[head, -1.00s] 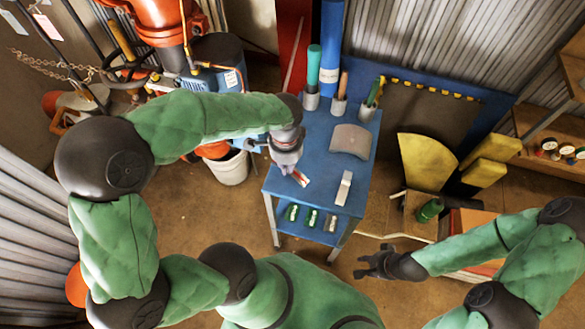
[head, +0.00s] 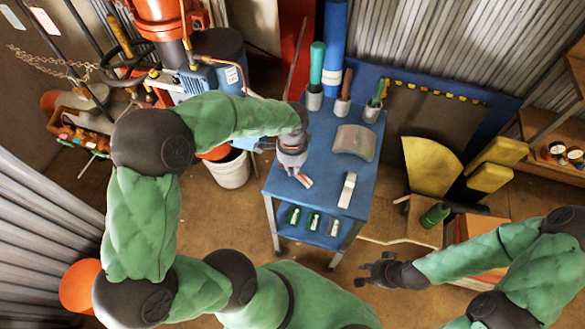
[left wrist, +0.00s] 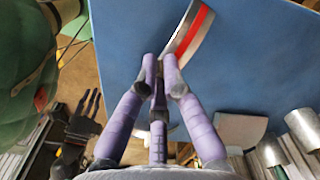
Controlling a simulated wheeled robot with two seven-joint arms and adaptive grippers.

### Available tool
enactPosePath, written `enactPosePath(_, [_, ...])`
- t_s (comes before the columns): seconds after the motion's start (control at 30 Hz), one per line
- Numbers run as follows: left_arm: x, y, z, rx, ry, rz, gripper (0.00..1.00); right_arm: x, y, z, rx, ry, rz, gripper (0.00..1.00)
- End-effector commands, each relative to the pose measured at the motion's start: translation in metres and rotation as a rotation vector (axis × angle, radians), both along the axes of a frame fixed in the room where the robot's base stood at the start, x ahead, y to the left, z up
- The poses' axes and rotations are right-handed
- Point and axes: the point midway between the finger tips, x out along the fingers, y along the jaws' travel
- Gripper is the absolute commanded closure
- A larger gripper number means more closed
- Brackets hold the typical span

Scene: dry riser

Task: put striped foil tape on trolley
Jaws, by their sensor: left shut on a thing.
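The striped foil tape (head: 305,181), a pale silvery piece with a red stripe, is at the front-left part of the blue trolley (head: 318,150) top. My left gripper (head: 299,174) reaches over the trolley from the left and is shut on the tape's near end. In the left wrist view the closed fingertips (left wrist: 163,66) meet the tape (left wrist: 190,32), which runs up and out of the picture over the blue top (left wrist: 250,70). I cannot tell whether the tape touches the surface. My right gripper (head: 368,272) is spread open and empty, low to the right of the trolley.
On the trolley top stand a grey curved plate (head: 354,143), a white block (head: 347,190) and several holders with tools at the back. Small green items lie on the lower shelf (head: 313,225). A white bucket (head: 228,170) stands on the floor left of the trolley.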

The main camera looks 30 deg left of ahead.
Motion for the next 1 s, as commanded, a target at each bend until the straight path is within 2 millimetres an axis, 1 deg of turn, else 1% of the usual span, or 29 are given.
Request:
enactPosePath(0.1, [0.0, 0.0, -0.002, 0.0, 0.001, 0.0, 1.0, 0.0, 0.0, -0.001, 0.0, 0.0, 0.0, 0.68])
enactPosePath(0.13, [0.0, 0.0, -0.002, 0.0, 0.001, 0.0, 0.86, 0.0, 0.0, -0.001, 0.0, 0.0, 0.0, 0.68])
enactPosePath(0.2, [0.0, 0.0, -0.001, 0.001, 0.001, 0.0, 0.68, 0.0, 0.0, 0.0, 0.0, 0.0, 0.0, 0.68])
enactPosePath(0.5, [0.0, 0.0, -0.001, 0.0, 0.0, 0.0, 0.68, 0.0, 0.0, 0.0, 0.0, 0.0, 0.0, 0.68])
enactPosePath(0.63, [0.0, 0.0, 0.006, 0.001, -0.001, 0.0, 0.68, 0.0, 0.0, 0.003, 0.0, 0.0, 0.0, 0.68])
enactPosePath(0.77, [0.0, 0.0, 0.024, 0.0, -0.001, 0.0, 0.68, 0.0, 0.0, 0.01, 0.0, 0.0, 0.0, 0.68])
enactPosePath(1.0, [0.0, 0.0, 0.073, 0.0, -0.003, -0.001, 0.68, 0.0, 0.0, 0.028, 0.0, 0.0, 0.0, 0.68])
